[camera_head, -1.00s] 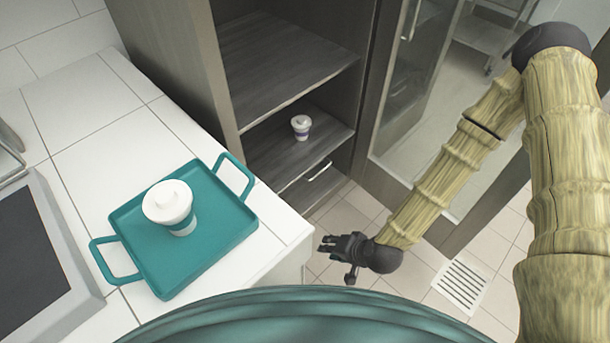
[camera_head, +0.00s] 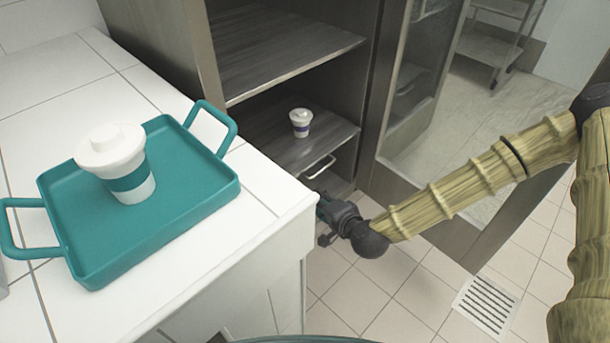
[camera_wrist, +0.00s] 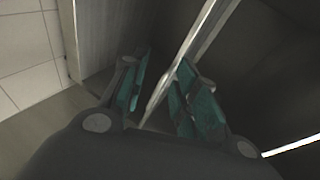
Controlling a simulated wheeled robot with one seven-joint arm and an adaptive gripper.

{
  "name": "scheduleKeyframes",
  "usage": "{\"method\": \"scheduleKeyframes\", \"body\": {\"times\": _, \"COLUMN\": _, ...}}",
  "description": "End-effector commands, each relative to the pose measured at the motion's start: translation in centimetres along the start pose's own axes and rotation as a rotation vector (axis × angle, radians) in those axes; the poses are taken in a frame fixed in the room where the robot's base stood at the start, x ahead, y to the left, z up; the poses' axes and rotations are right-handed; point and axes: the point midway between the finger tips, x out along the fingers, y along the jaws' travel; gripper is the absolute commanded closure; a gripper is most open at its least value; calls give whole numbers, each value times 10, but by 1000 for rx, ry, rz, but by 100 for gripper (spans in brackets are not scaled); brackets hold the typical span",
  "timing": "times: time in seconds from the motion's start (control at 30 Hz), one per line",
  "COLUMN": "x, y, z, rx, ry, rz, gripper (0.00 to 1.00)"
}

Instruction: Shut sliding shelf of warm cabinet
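The warm cabinet (camera_head: 161,46) is dark wood with an open front. A metal handle (camera_head: 320,167) shows just below that shelf's front edge. My gripper (camera_head: 322,207) is low in front of the cabinet, below the handle in the head view, partly beside the counter corner. In the wrist view its green finger pads (camera_wrist: 160,92) are apart, with a pale metal bar (camera_wrist: 182,58) running between or just beyond them. I cannot tell whether they touch it.
A white counter (camera_head: 230,255) on the left holds a teal tray (camera_head: 190,205) with a lidded white and teal cup (camera_head: 125,165). Its corner is close to my gripper. A glass-fronted door frame (camera_head: 385,110) stands right. Tiled floor with a drain grate (camera_head: 487,305) is clear.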

Motion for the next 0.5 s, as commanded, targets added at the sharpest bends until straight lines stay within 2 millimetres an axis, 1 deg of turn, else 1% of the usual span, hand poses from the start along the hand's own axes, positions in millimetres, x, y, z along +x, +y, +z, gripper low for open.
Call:
{"method": "scheduleKeyframes", "body": {"times": 0.03, "x": 11, "y": 9, "z": -5, "rx": 18, "ry": 19, "rz": -23, "gripper": 71}}
{"method": "scheduleKeyframes", "body": {"times": 0.2, "x": 30, "y": 4, "z": -28, "rx": 72, "ry": 79, "rz": -99, "gripper": 71}}
{"method": "scheduleKeyframes", "body": {"times": 0.33, "x": 40, "y": 0, "z": -45, "rx": 108, "ry": 120, "rz": -152, "gripper": 71}}
{"method": "scheduleKeyframes", "body": {"times": 0.5, "x": 46, "y": -6, "z": -61, "rx": 142, "ry": 156, "rz": -199, "gripper": 71}}
